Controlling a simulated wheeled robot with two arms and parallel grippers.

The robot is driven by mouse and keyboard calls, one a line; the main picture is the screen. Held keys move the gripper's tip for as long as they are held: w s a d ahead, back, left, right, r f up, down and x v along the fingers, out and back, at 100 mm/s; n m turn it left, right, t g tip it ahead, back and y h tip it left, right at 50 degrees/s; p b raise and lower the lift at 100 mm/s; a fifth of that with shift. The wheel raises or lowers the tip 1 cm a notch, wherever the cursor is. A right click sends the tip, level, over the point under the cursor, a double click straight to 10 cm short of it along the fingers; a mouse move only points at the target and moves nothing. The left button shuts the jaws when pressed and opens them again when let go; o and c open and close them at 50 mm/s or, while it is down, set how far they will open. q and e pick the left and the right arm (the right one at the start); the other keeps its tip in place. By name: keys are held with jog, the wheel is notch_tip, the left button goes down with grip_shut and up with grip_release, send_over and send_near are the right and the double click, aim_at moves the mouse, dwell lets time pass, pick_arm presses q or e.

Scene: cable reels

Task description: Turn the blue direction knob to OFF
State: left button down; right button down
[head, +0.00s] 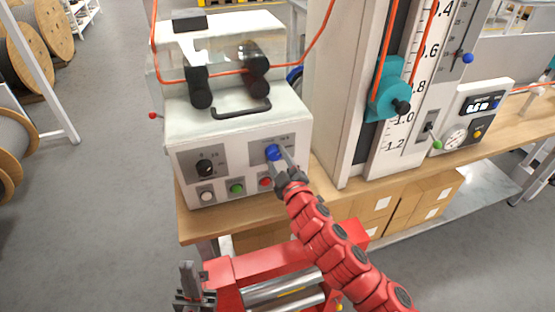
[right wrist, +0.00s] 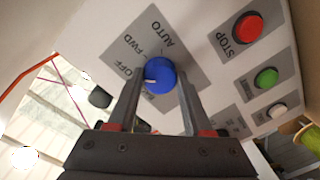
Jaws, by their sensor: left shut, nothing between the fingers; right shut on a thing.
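The blue direction knob (head: 272,152) is on the grey plate at the right of the white machine's front panel. In the right wrist view the knob (right wrist: 160,74) faces me, with OFF, FWD and AUTO printed around it. Its white mark points left, roughly toward the OFF side; the exact setting is hard to tell, and a lower label is partly hidden. My right gripper (head: 281,169) is shut on the knob, one finger on each side of it. My left gripper (head: 190,283) is shut and empty, low in front of the bench, away from the panel.
A black knob (head: 205,168) and white, green (head: 236,188) and red (head: 265,181) buttons sit close by on the panel. A black handle (head: 241,110) is above. A tall scale (head: 400,110) with a teal carriage stands at the right. Cardboard boxes (head: 385,208) are under the bench.

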jog(key=shift+c, duration=1.6)
grip_release()
jog(key=shift+s, duration=0.1)
jog(key=p+v, duration=0.5)
jog(key=v, duration=1.2)
jog(key=shift+s+p, duration=0.15)
jog(key=shift+p, duration=0.25)
